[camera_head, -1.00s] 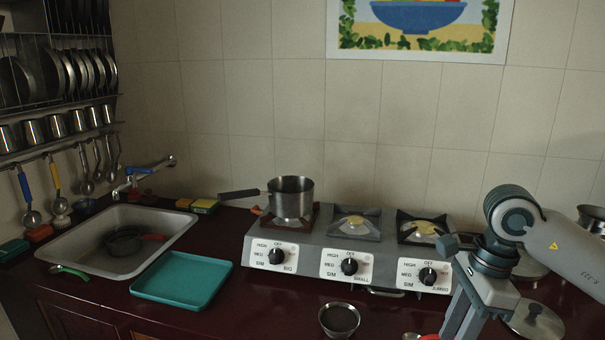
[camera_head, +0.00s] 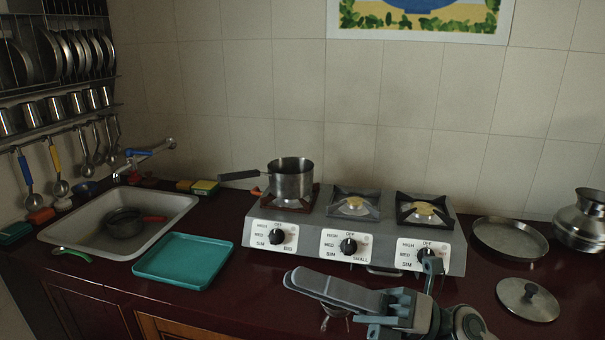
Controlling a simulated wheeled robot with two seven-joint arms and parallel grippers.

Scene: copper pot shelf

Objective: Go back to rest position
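My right gripper (camera_head: 292,279) lies low in front of the stove, with its fingers pointing left. The fingers look close together from this angle, and whether a gap lies between them cannot be told. No object shows in them. My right arm comes in from the bottom edge. My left gripper is not in view. A steel saucepan (camera_head: 290,182) stands upright on the left burner, its dark handle pointing left, apart from my gripper.
The three-burner stove (camera_head: 310,236) stands behind my gripper. A teal tray (camera_head: 184,262) and a sink (camera_head: 75,240) with a pan are at left. A round plate (camera_head: 510,240), a lid (camera_head: 527,299) and a metal pot (camera_head: 582,222) are at right.

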